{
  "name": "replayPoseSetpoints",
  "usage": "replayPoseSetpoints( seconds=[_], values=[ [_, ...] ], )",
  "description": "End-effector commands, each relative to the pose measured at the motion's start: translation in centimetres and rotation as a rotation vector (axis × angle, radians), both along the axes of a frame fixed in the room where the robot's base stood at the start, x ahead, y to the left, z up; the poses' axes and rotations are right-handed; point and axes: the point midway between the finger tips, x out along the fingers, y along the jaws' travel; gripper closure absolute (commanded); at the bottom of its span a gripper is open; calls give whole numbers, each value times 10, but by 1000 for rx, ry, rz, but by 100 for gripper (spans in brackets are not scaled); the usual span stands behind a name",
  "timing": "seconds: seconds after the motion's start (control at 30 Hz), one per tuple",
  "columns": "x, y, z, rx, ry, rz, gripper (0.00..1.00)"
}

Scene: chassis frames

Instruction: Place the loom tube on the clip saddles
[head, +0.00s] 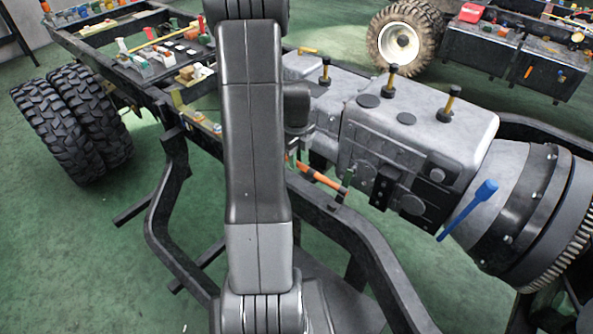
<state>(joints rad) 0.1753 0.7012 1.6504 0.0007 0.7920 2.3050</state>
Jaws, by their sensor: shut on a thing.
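An orange tube (321,180), which looks like the loom tube, lies slanted along the near side of the dark chassis rail, below the grey gearbox. Its left end runs behind my arm. My gripper (297,150) shows only in part, just right of my forearm and at the tube's left part. It is shut on the tube, but its fingertips are small and mostly hidden.
The grey gearbox (415,130) with upright yellow-and-black pegs is right of my gripper. A blue-handled tool (470,208) leans at the bell housing. The dark frame rail (365,235) curves along the near side. Dual tyres (70,125) stand at left on open green floor.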

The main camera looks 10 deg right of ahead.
Motion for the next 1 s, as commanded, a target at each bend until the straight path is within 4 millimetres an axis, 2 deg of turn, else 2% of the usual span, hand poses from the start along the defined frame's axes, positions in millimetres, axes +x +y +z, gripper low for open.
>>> replayPoseSetpoints(
  seconds=[0.1,0.33,0.53,0.9,0.93,1.0],
  values=[
    [0,0,-19,0,1,1,100],
    [0,0,-36,0,0,1,100],
    [0,0,-61,-1,1,1,100],
    [0,0,-68,0,-1,1,100],
    [0,0,-66,0,-1,1,77],
    [0,0,-66,0,-1,1,63]
  ],
)
